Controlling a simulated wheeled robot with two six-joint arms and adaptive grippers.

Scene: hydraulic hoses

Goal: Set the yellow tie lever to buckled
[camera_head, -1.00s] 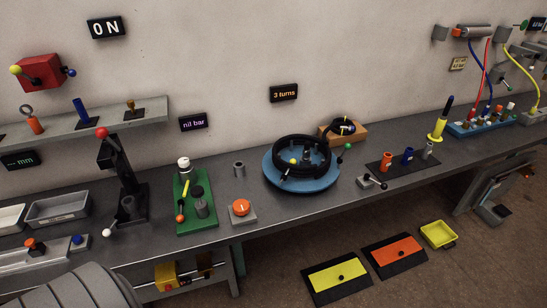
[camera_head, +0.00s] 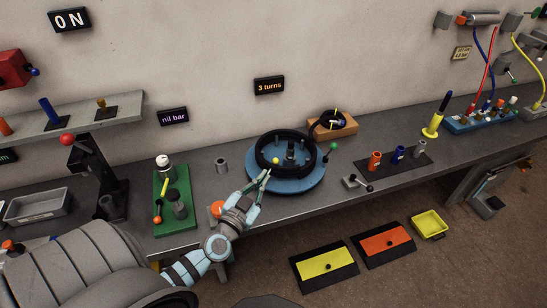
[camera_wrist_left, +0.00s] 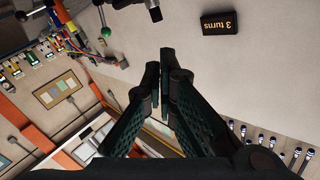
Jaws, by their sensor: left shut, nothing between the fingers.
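A black hose coil (camera_head: 262,155) lies on a round blue turntable (camera_head: 302,187) on the bench. A small yellow ball knob (camera_head: 276,160) shows at the coil's near side, apparently the yellow tie lever's; its arm and buckle are too small to read. My left gripper (camera_head: 265,174) is at the turntable's near edge, just below the yellow knob in the picture. Contact cannot be told. In the left wrist view its fingers (camera_wrist_left: 164,62) are together, with nothing between them. The knob cannot be made out there. My right gripper is not in view.
A green-knobbed lever (camera_head: 333,146) stands right of the turntable. A wooden block (camera_head: 345,130) with a smaller coil is behind it. A green base plate (camera_head: 178,216) with a white-capped post and a grey cup (camera_head: 221,165) stand left. The sign (camera_head: 269,86) reads "3 turns".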

